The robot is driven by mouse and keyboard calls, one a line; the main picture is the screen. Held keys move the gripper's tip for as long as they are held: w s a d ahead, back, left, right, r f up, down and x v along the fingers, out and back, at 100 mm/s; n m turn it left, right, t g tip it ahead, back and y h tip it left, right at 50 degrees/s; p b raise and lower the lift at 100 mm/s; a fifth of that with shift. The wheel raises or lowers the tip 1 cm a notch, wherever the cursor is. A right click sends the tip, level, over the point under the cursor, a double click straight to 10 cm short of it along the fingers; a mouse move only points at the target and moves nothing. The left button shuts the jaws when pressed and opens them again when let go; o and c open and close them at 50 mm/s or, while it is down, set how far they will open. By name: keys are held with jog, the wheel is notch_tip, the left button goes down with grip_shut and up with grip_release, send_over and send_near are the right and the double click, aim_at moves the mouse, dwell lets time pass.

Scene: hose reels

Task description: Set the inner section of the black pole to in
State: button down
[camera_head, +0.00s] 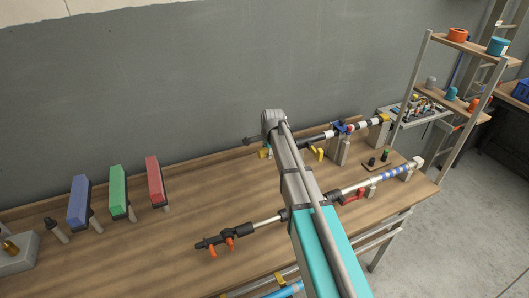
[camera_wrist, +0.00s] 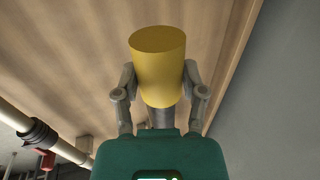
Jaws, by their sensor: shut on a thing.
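The black pole (camera_head: 312,140) lies at the back of the bench, with black and white sections and a blue clamp (camera_head: 342,128). My arm hides its left part. In the wrist view a yellow cylinder (camera_wrist: 158,60) stands between the two fingers of my gripper (camera_wrist: 159,74), which is shut on it. A small yellow piece (camera_head: 263,154) shows left of my arm in the head view, and I take it for the same cylinder. My gripper is mostly hidden behind my arm there. Whether the cylinder joins the pole's inner section is hidden.
A second pole (camera_head: 395,171) with blue bands, a red lever (camera_head: 358,194) and orange levers (camera_head: 230,243) lies in front, passing behind my arm. Blue (camera_head: 78,203), green (camera_head: 118,192) and red (camera_head: 154,181) blocks stand at left. A shelf rack (camera_head: 456,97) stands right. The bench middle-left is clear.

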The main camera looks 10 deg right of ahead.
jog(key=shift+c, duration=0.8)
grip_release()
jog(key=shift+a, duration=0.15)
